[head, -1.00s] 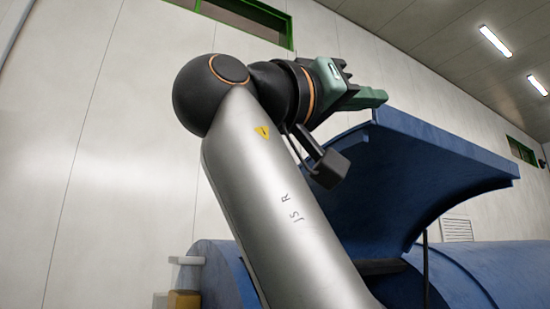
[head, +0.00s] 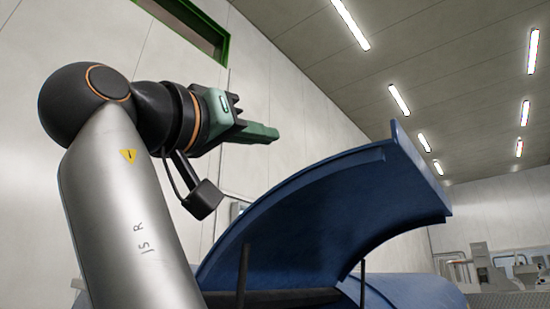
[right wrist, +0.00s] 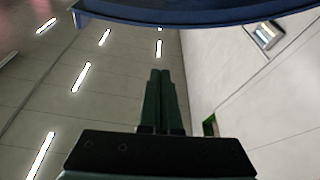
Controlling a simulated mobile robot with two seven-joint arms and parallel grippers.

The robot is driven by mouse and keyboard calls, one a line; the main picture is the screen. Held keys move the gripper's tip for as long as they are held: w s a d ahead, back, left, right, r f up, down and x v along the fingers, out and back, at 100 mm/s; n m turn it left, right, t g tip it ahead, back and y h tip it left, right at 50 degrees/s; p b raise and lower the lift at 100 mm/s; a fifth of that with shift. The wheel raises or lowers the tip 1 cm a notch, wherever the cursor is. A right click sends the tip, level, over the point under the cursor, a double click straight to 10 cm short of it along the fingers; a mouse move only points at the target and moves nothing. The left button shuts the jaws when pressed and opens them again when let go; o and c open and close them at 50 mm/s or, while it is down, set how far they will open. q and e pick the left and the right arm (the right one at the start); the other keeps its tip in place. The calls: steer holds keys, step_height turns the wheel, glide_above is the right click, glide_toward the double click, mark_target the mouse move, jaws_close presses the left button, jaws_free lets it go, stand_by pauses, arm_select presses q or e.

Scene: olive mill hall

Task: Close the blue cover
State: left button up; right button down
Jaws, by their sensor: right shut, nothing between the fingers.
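The blue cover (head: 330,215) stands raised and tilted open in the head view, a curved panel with its free edge up at the right. Its edge also shows as a dark blue band (right wrist: 180,12) at the top of the right wrist view. My right gripper (head: 274,133) is shut and empty, pointing right, up beside the cover and apart from it in the picture. Its closed fingers (right wrist: 160,82) show in the right wrist view with nothing between them. My left gripper is not in view.
The blue rounded housing (head: 410,291) lies below the cover. Dark upright rods (head: 242,275) stand under the cover. A pale wall (head: 290,90) rises behind my right arm. Grey machinery (head: 490,268) stands far right. The air above the cover is clear.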

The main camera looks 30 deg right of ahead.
steer(key=p+x, duration=0.2)
steer(key=x, duration=0.8)
steer(key=shift+s+d+f, duration=0.1)
steer(key=shift+s+f, duration=0.1)
steer(key=shift+f, duration=0.8)
steer(key=shift+s+d+f, duration=0.1)
steer(key=shift+s+f, duration=0.15)
steer(key=shift+f, duration=0.8)
